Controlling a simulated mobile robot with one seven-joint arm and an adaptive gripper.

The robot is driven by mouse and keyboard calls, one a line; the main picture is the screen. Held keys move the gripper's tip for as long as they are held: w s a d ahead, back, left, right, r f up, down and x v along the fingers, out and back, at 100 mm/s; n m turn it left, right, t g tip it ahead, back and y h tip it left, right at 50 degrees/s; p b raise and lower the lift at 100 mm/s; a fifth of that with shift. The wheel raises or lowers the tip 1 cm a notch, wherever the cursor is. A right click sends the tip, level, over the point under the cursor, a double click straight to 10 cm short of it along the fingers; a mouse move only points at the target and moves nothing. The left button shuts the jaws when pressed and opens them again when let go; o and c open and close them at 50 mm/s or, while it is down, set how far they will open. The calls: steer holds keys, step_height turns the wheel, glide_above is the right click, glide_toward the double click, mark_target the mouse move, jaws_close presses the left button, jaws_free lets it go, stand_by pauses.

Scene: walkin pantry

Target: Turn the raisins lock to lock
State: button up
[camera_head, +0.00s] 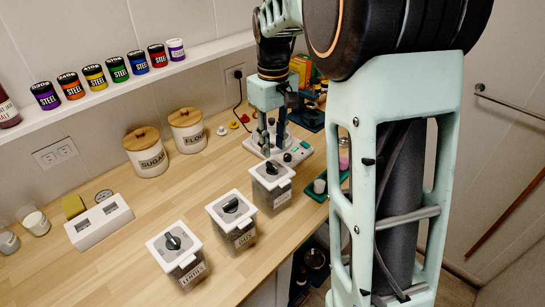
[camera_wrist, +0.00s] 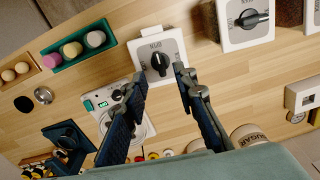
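Three clear bins with white lids and black knobs stand in a row on the wooden counter. The right bin (camera_head: 271,186) is nearest my gripper; its label is too small to read surely as raisins. Its black knob (camera_wrist: 159,63) shows just beyond my fingertips in the wrist view and lies roughly along the picture's vertical. My gripper (camera_head: 272,145) is open and empty, with its fingers (camera_wrist: 161,76) apart, above and behind that bin. The knob appears between the fingertip lines but not gripped. The middle bin (camera_head: 235,222) and the left bin, marked lentils (camera_head: 178,257), stand farther left.
A white scale-like appliance (camera_wrist: 120,118) lies below my fingers. A green tray (camera_wrist: 80,52) with small cups stands beside the right bin. Sugar (camera_head: 147,152) and flour (camera_head: 188,130) canisters stand at the back wall. The counter between canisters and bins is clear.

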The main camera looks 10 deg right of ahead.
mark_target(273, 165)
step_height(273, 165, down, 7)
steer(key=shift+r, duration=0.2)
jaws_close()
